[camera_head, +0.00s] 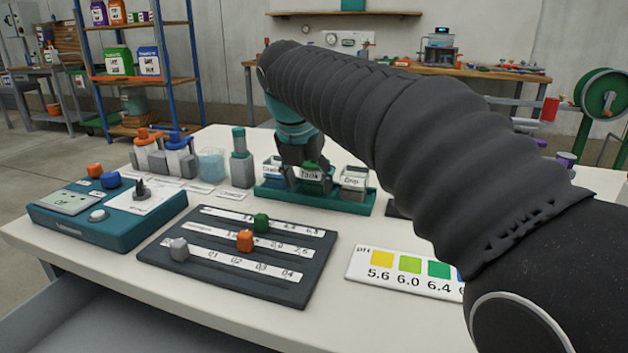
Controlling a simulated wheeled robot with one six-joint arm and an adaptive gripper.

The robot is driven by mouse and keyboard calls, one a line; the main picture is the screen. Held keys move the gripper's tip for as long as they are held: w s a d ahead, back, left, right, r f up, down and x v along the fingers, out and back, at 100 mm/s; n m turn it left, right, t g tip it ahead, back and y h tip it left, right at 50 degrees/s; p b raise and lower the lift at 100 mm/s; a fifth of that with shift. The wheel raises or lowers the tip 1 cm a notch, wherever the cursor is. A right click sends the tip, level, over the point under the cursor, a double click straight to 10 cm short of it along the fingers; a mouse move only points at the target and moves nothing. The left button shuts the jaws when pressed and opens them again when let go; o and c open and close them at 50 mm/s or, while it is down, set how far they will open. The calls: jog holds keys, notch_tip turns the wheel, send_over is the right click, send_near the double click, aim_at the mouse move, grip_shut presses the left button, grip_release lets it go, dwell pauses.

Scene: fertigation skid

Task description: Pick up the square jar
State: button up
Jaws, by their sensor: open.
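A green tray (272,198) on the white table holds three small containers with white labels. The left container (272,170) is partly hidden, the middle one (312,175) reads "Tank", and the right one (354,180) is clear or grey with a label that seems to read "Drip". I cannot tell for sure which one is the square jar. My gripper (305,172) points down at the tray, around or just behind the middle container. It is open. Its fingertips are partly hidden, and I cannot tell whether they touch anything.
A dark slider board (225,275) with grey, orange and green knobs lies in front of the tray. A teal meter (110,215), a beaker (211,163) and a green-capped bottle (240,160) stand left. A pH colour card (405,272) lies right. My arm hides the table's right side.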

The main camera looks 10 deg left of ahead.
jog(key=w, duration=0.4)
jog(key=shift+w+d, duration=0.2)
jog(key=shift+d, duration=0.15)
jog(key=shift+w+f, duration=0.1)
jog(key=shift+f, duration=0.5)
jog(key=c, duration=1)
